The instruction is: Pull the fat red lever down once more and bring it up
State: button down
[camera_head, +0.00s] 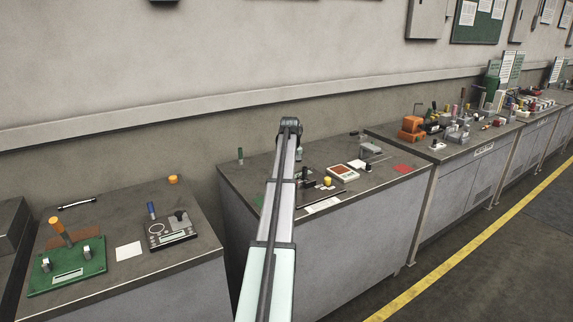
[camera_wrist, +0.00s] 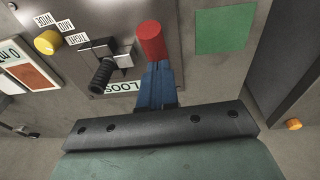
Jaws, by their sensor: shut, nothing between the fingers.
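The fat red lever shows in the wrist view as a thick red cylinder (camera_wrist: 152,42). Its lower part is hidden behind my fingers, or cut off from sight by them. My gripper (camera_wrist: 156,66) is shut and empty, its blue fingers together. The fingertips are right at the near end of the red cylinder in the picture; I cannot tell whether they touch it. In the head view my arm covers this spot, so the red lever and my gripper cannot be made out there.
Left of the red lever are a black-handled lever (camera_wrist: 103,72) on a metal bracket and a yellow knob (camera_wrist: 47,42) with lettered labels. A green square (camera_wrist: 226,31) lies to the right. A separate bench (camera_head: 128,254) with an orange-handled lever (camera_head: 59,228) stands left.

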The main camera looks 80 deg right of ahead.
jog(key=shift+s+f, duration=0.15)
jog(key=shift+f, duration=0.15)
jog(key=shift+a, duration=0.1)
jog(key=shift+s+a+f+t+h, duration=0.5)
jog(key=shift+a+f+t, duration=0.15)
jog(key=shift+f, duration=0.2)
jog(key=shift+s+a+f+t+h, duration=0.2)
jog(key=shift+f+t+h, duration=0.15)
jog(key=shift+f+h, duration=0.2)
jog(key=shift+s+f, duration=0.2)
jog(key=shift+f, duration=0.45)
jog(key=v, duration=1.3)
jog(key=shift+w+a+r, duration=0.2)
jog(key=shift+r, duration=0.2)
